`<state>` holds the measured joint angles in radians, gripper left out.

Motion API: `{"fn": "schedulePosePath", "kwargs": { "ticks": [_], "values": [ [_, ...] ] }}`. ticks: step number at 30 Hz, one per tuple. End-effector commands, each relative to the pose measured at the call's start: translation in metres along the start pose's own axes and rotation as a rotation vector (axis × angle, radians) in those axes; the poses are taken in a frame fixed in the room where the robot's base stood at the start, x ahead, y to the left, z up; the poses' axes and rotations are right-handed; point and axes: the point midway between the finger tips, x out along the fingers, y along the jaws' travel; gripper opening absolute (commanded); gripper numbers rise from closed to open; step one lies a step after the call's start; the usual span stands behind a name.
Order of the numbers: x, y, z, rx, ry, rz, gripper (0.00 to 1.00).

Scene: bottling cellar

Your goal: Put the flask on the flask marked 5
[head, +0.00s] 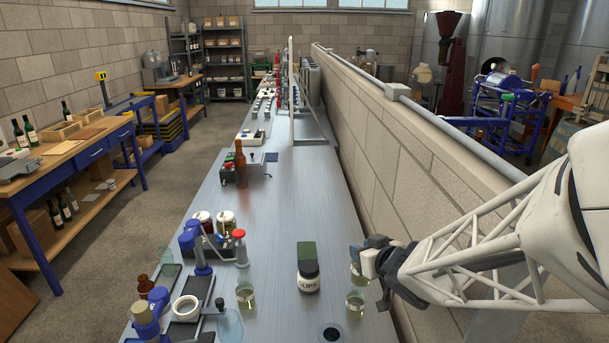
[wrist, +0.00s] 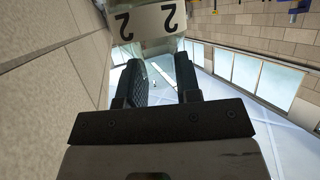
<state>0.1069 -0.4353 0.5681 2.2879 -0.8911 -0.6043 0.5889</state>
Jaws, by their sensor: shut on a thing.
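My gripper (head: 368,262) is shut on a clear flask (head: 358,273) over the right side of the steel bench, close to the block wall. The wrist view shows the flask (wrist: 158,22) between my fingers (wrist: 160,88), with a white label bearing the figure 2 twice. In the head view, one flask with pale yellow-green liquid (head: 356,304) stands just below the held one; I cannot tell if they touch. A similar flask (head: 245,296) stands further left. Their marks are too small to read, so I cannot tell which is marked 5.
A blue-handled device (head: 196,248), lidded jars (head: 225,222) and a brown bottle (head: 240,164) stand on the left. The block wall (head: 400,150) edges the bench. Mid-bench (head: 300,205) is clear.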

Motion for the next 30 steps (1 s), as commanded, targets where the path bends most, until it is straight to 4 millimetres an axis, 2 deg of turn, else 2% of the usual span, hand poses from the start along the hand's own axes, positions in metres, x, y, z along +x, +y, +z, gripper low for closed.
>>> {"fn": "schedulePosePath", "kwargs": {
  "ticks": [13, 18, 24, 30],
  "values": [
    [0.004, 0.002, -0.002, 0.000, 0.000, 0.000, 0.00],
    [0.014, 0.005, -0.004, 0.000, 0.000, 0.000, 0.00],
    [0.022, 0.004, 0.020, 0.002, -0.002, -0.001, 0.00],
    [0.026, 0.005, 0.029, 0.000, 0.000, 0.000, 0.00]
  ]
}}
